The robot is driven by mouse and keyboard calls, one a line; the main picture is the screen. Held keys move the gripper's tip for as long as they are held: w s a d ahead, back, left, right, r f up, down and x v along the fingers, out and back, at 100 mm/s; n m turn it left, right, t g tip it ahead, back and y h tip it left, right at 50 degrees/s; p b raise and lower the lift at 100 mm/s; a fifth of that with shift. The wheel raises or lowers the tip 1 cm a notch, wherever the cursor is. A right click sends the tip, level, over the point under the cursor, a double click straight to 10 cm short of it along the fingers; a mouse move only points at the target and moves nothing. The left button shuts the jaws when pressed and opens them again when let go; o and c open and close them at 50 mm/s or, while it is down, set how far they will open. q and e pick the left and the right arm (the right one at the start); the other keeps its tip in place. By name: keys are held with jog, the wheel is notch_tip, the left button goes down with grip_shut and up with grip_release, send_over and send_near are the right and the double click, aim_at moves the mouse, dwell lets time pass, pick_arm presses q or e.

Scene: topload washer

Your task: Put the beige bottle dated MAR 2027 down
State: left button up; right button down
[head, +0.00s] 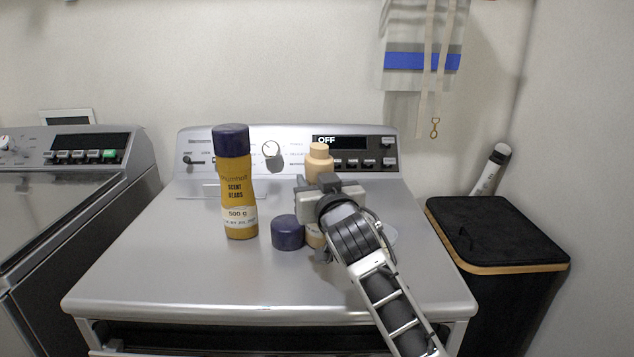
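A beige bottle (319,161) stands upright over the middle of the silver washer top (170,270). My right gripper (316,190) comes in from the lower right and appears shut around the bottle's middle. The hand hides most of the bottle and its label, so I cannot read a date. A strip of its lower part (314,237) shows below the hand. I cannot tell whether its base touches the washer top. My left gripper is not in view.
A mustard scent beads bottle (238,190) with a navy lid and a separate navy cap (288,233) stand left of the hand. A pale round item (386,237) is partly hidden behind my arm. The control panel (350,150) rises behind. The front left top is clear.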

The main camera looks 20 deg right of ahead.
jog(key=shift+r, duration=0.15)
jog(key=c, duration=0.8)
grip_release()
jog(key=shift+f, duration=0.25)
jog(key=shift+r, duration=0.2)
jog(key=s, duration=1.2)
jog(key=shift+a+b, duration=0.2)
jog(key=shift+b, duration=0.15)
jog(key=shift+s, duration=0.1)
